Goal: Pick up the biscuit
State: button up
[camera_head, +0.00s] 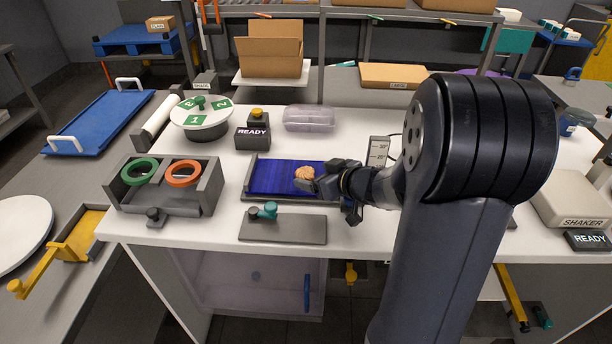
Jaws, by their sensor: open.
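The biscuit (304,173) is a small round golden-brown piece lying on a blue ribbed mat (270,178) in a dark grey frame near the middle of the white table. My gripper (322,183) comes in from the right, low over the mat, with its fingertips close beside the biscuit's right edge. The gripper is open. From this view I cannot tell whether a finger touches the biscuit. My arm hides the right part of the mat and frame.
A grey holder (165,203) with a green ring (139,171) and an orange ring (183,173) stands left. A READY box (252,139) and a clear plastic tray (309,119) stand behind the mat. A grey plate (283,229) with knobs lies in front.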

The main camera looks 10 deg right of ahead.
jog(key=shift+x, duration=0.85)
jog(key=shift+c, duration=0.3)
jog(key=shift+s, duration=0.1)
jog(key=c, duration=0.7)
